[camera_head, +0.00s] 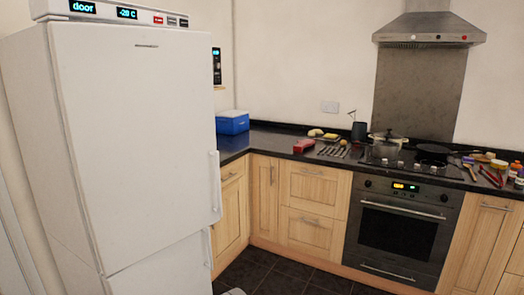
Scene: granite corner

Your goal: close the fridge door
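A tall white fridge stands at the left, its upper door (140,140) facing me. A vertical white handle (215,185) is on the door's right edge. The right edge of the upper door reaches a little farther right than the lower door (165,265), so it looks slightly ajar; the gap itself is hidden. The display panel (115,12) on top reads "door" and a temperature.
A dark worktop (270,142) with wooden cabinets (315,190) runs right of the fridge, with a blue box (232,122) on it. An oven (400,230) sits under the hob. Dark tiled floor (270,270) is clear before the cabinets.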

